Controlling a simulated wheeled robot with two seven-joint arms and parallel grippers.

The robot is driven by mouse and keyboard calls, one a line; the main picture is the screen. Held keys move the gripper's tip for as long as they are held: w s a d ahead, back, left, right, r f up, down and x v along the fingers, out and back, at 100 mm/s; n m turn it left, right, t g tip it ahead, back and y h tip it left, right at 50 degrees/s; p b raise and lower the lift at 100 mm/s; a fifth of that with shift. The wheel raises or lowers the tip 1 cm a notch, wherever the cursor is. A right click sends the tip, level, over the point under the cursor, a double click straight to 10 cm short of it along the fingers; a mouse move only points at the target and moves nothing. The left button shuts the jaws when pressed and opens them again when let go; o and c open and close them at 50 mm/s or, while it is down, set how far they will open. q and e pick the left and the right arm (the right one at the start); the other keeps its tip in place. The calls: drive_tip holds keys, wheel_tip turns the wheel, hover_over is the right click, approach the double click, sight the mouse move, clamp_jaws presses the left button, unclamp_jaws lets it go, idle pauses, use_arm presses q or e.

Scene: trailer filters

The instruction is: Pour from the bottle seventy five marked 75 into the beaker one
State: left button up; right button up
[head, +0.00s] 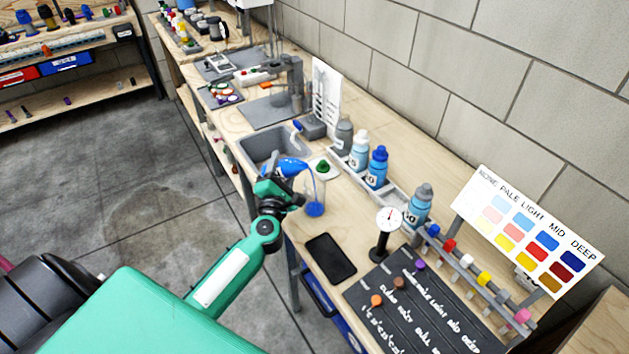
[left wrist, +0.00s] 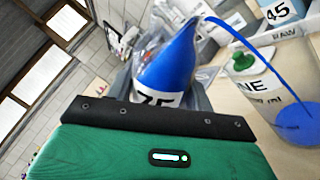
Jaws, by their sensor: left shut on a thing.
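The bottle marked 75 (left wrist: 168,70) is blue and tilted over, its label partly hidden by the gripper. It also shows in the head view (head: 290,167). My left gripper (head: 274,190) is shut on it, beside the sink. A thin blue stream arcs from its nozzle down into the beaker one (head: 314,209). The beaker stands on the bench with blue liquid in it. In the left wrist view the beaker (left wrist: 265,98) shows a partly visible label ending in "NE". My right gripper is not in view.
A green-knobbed white item (head: 322,168) sits behind the beaker. Several bottles, including a blue one (head: 377,168), stand in a tray along the wall. A sink (head: 275,142), dial gauge (head: 388,220), black pad (head: 331,257) and colour chart (head: 530,230) are nearby.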

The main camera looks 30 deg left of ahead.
sight(282, 170)
use_arm(q)
drive_tip(key=shift+m, duration=0.5)
drive_tip(key=shift+a+r+m+h, duration=0.1)
drive_tip(key=shift+r+m+h, duration=0.2)
drive_tip(key=shift+r+m, duration=0.5)
idle(0.9)
drive_tip(key=shift+w+d+r+m+t+p, duration=0.1)
drive_tip(key=shift+d+r+m+t+p, duration=0.1)
drive_tip(key=shift+m+p, duration=0.5)
drive_tip(key=shift+d+r+m+t+p, duration=0.1)
drive_tip(key=shift+d+m+p, duration=0.1)
drive_tip(key=shift+m+p, duration=0.5)
idle(0.5)
drive_tip(key=shift+d+r+m+h+p, duration=0.1)
drive_tip(key=shift+r+m+h+p, duration=0.4)
drive_tip(key=shift+m+p, duration=0.7)
idle(0.9)
drive_tip(key=shift+d+f+m+p, duration=0.15)
drive_tip(key=shift+m+p, duration=0.15)
drive_tip(key=shift+p, duration=0.3)
idle(1.0)
